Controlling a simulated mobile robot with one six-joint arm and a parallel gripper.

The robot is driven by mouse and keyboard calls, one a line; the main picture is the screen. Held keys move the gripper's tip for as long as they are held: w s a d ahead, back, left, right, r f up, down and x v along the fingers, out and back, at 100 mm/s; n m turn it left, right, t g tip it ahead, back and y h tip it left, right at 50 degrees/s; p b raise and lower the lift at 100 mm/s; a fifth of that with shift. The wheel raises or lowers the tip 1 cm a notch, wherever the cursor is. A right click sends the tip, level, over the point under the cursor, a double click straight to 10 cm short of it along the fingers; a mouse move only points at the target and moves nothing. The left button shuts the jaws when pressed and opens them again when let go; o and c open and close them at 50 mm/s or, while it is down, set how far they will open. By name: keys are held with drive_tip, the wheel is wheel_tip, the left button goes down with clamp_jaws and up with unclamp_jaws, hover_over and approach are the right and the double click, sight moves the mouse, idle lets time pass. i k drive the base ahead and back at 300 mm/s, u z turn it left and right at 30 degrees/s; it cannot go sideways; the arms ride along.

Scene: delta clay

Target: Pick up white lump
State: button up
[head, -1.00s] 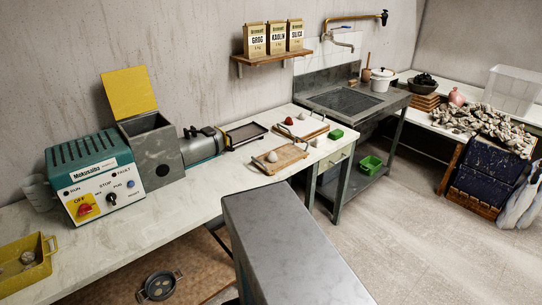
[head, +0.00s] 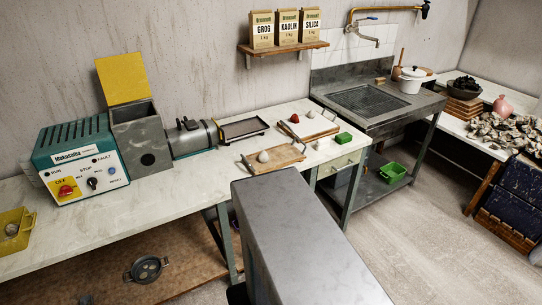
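A small whitish lump (head: 264,156) sits on the left part of a light wooden tray with handles (head: 283,160), near the front edge of the long workbench. A red lump (head: 294,118) lies on the bench beside a pale wood-edged board (head: 322,128) behind that tray. A small pale object is also near that board, too small to tell clearly. My gripper is not in view.
A green block (head: 343,139) lies right of the tray. A teal control box (head: 81,160), a grey hopper with a yellow lid (head: 150,142) and a dark tray (head: 243,129) stand on the bench. A sink (head: 370,101) adjoins. Open floor (head: 420,235) lies front right.

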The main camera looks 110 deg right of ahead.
sight(263, 157)
drive_tip(key=z, duration=0.1)
drive_tip(key=k, duration=0.8)
drive_tip(key=z, duration=0.5)
drive_tip(key=k, duration=0.55)
drive_tip(key=z, duration=0.45)
drive_tip(key=k, duration=0.95)
drive_tip(key=u, duration=0.15)
drive_tip(key=i, duration=0.95)
drive_tip(key=z, duration=0.1)
